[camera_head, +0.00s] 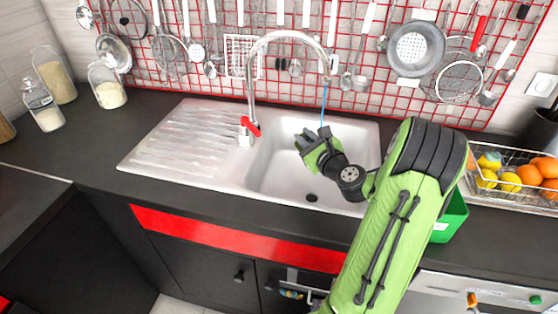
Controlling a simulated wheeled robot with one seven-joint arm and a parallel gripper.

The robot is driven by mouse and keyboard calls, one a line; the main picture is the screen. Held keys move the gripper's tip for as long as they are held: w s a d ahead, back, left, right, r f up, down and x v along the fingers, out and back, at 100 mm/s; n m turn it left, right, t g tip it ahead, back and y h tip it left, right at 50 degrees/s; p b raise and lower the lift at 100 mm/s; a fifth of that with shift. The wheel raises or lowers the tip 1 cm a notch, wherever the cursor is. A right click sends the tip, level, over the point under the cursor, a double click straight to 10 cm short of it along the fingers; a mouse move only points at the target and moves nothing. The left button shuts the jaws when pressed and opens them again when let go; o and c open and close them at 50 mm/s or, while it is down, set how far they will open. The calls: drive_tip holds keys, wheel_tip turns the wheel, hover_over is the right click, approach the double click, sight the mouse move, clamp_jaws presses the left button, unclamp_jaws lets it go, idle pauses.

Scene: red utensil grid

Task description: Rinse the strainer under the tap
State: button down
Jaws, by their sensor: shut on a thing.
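The tap (285,38) is a tall curved metal spout with a red handle (250,127) at its base. A thin blue stream of water (324,103) falls from the spout's end. My gripper (303,143) is over the white sink basin (275,175), just below and left of the stream. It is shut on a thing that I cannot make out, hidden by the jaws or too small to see. No strainer can be told clearly in the jaws. Round mesh strainers hang on the red grid, one at the right (459,83) and one at the left (170,54).
A ribbed drainboard (185,140) lies left of the basin. Glass jars (105,88) stand at the far left. A wire basket of fruit (520,183) and a green container (452,218) are at the right. The dark counter (105,135) is clear between jars and sink.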

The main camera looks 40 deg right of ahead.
drive_tip(key=shift+s+d+r, duration=0.1)
drive_tip(key=shift+d+r, duration=0.05)
drive_tip(key=shift+d, duration=0.4)
drive_tip(key=w+d+f+p, duration=0.1)
drive_tip(key=w+d+p, duration=0.1)
drive_tip(key=d, duration=0.4)
drive_tip(key=w+d+f+p, duration=0.1)
drive_tip(key=w+d, duration=0.3)
drive_tip(key=d, duration=0.2)
drive_tip(key=shift+f+p, duration=0.4)
drive_tip(key=shift+s+d, duration=0.25)
drive_tip(key=shift+s, duration=0.25)
drive_tip(key=shift+w, duration=0.1)
